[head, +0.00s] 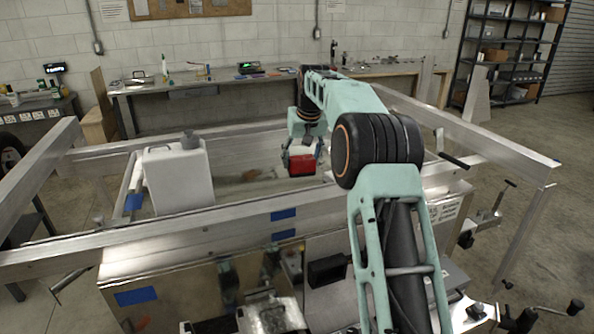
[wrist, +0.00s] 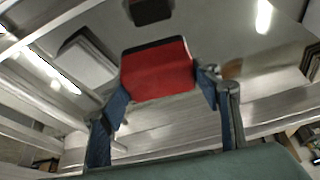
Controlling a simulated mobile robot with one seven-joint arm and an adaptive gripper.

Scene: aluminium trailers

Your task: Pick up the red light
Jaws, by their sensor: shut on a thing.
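The red light (head: 302,165) is a red block with a dark edge. It is between the fingers of my gripper (head: 301,153), which is shut on it. In the head view it hangs above the inside of the aluminium trailer frame. In the wrist view the red light (wrist: 157,71) fills the gap between the two blue fingertips of my gripper (wrist: 165,90). The light's underside is hidden in both views.
A white canister (head: 178,180) stands in the trailer at the left. Aluminium rails (head: 160,235) surround the trailer bed. A workbench (head: 215,82) with small items runs along the back wall. Shelves (head: 510,55) stand at the back right.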

